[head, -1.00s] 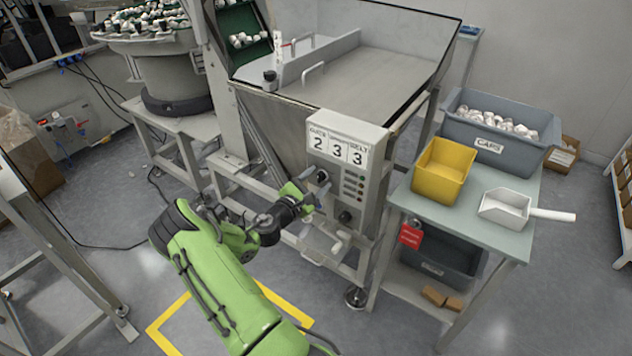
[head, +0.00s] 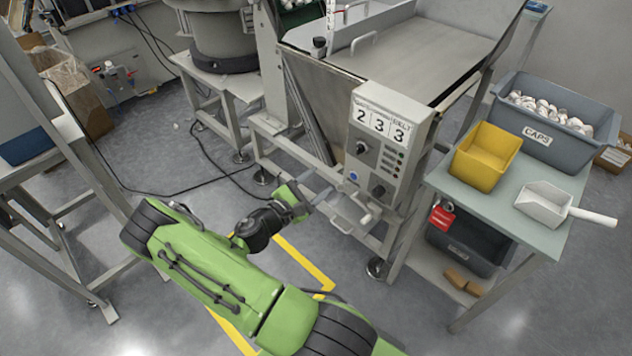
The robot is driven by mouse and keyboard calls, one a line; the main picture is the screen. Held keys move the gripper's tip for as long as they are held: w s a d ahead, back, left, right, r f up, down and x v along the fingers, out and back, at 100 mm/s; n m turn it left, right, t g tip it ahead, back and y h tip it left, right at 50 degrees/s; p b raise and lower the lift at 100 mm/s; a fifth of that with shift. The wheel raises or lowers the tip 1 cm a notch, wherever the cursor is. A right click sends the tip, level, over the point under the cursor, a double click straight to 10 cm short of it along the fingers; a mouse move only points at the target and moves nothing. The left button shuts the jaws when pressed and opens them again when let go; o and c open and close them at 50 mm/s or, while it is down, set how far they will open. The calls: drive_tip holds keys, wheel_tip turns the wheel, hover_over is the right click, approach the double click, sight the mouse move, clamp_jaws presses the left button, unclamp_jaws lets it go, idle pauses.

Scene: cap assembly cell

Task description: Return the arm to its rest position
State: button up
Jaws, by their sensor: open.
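My gripper (head: 318,194) is at the end of my green arm, near the middle of the head view. Its jaws are open, with nothing seen between them. It is in front of the lower left of the control panel (head: 385,150) and appears apart from it. The panel carries number cards reading 2 3 3, a dark upper knob, a blue button, a column of small lights and a dark lower knob. My arm is bent and reaches up from the bottom of the view.
A metal hopper (head: 420,60) stands behind the panel. The side table (head: 480,208) at right holds a yellow bin (head: 485,157), a white scoop (head: 545,204) and a grey caps bin (head: 550,115). A metal frame stands at left. Floor with yellow tape (head: 305,262) lies below my gripper.

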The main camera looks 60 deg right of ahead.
idle(0.5)
drive_tip(key=a+r+m+t+y+p, duration=0.3)
drive_tip(key=a+r+m+y+p, duration=0.5)
drive_tip(key=a+r+m+y, duration=0.65)
drive_tip(key=s+a+r+n+t+y+p, duration=0.1)
drive_tip(key=s+a+r, duration=0.3)
drive_tip(key=a+r, duration=0.4)
drive_tip(key=s+a+r+n+t+y+p, duration=0.2)
drive_tip(key=s+a+r+n+t, duration=0.2)
drive_tip(key=a+r, duration=0.4)
drive_tip(key=shift+s+a+r+p, duration=0.2)
drive_tip(key=shift+s+a+p, duration=0.15)
drive_tip(key=shift+a, duration=0.6)
